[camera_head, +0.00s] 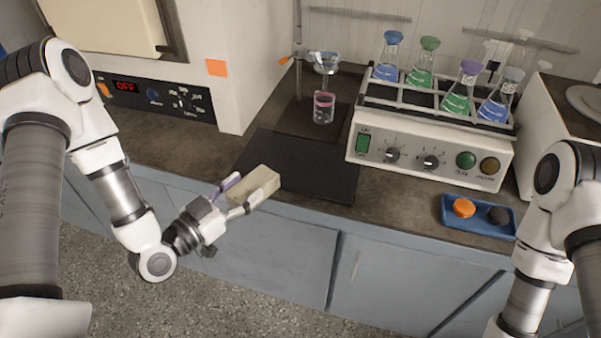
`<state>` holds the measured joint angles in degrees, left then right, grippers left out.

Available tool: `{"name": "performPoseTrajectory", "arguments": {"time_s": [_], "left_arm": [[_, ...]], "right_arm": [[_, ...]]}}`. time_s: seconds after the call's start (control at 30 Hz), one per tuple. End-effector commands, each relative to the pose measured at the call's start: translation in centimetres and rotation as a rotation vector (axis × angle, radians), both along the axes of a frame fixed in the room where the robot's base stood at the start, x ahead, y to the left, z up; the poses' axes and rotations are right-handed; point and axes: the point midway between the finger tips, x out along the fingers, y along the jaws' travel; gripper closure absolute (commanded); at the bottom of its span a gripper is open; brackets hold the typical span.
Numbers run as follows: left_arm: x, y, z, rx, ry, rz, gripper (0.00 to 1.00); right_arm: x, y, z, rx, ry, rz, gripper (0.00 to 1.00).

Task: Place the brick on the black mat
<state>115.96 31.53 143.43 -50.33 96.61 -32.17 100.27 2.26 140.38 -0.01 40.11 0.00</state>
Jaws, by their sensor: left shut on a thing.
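The brick (258,186) is a pale cream block. My left gripper (240,194) is shut on it, with a finger on either side. In this view the brick overlaps the front left part of the black mat (318,180), which lies flat on the brown counter. I cannot tell whether the brick touches the mat or is held just above it. Most of the mat is bare. My right arm comes in at the right edge, but its gripper is out of the picture.
A shaker (430,150) with several flasks of blue and green liquid stands right of the mat. A beaker (324,107) under a funnel stands behind the mat. A blue tray (478,222) holds an orange and a dark item. The counter's front edge runs close to the mat.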

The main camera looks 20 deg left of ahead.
Motion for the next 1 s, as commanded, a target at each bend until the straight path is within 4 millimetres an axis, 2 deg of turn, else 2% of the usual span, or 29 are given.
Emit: {"name": "performPoseTrajectory", "arguments": {"time_s": [0.1,0.2,0.37,0.47,0.5,0.53,0.73,0.87,1.0], "left_arm": [[2.1,-1.0,-0.9,0.009,-0.011,-0.011,0.92],[3.4,-1.2,-1.5,0.005,-0.012,-0.008,0.92],[4.7,-1.7,-1.5,0.004,-0.01,-0.004,0.92],[6.8,-2.5,-1.8,0.011,-0.012,-0.008,0.92],[7.7,-2.8,-1.4,0.011,-0.011,-0.005,0.92],[8.6,-3.1,-0.7,0.012,-0.006,-0.006,0.92],[13.6,-4.7,-1.1,0.006,-0.003,-0.004,0.92],[14.8,-5.1,-1.7,0.003,-0.001,-0.002,0.92],[14.8,-5.1,-4.1,0.001,0.003,-0.002,0.92]], "right_arm": [[0.0,0.0,-3.0,0.0,-0.001,0.0,1.0],[0.0,0.0,-6.3,0.0,0.0,0.0,1.0],[0.0,0.0,-10.5,0.0,0.0,-0.001,1.0],[0.0,0.0,-13.0,0.0,0.0,0.0,1.0],[0.0,0.0,-13.3,0.0,0.001,0.0,1.0],[-0.1,0.0,-12.2,0.0,0.001,0.0,1.0],[0.0,0.0,-11.7,0.0,-0.001,-0.001,1.0],[0.0,0.0,-11.8,0.0,0.0,-0.001,1.0],[0.0,0.0,-12.2,0.0,0.0,-0.001,1.0]]}}
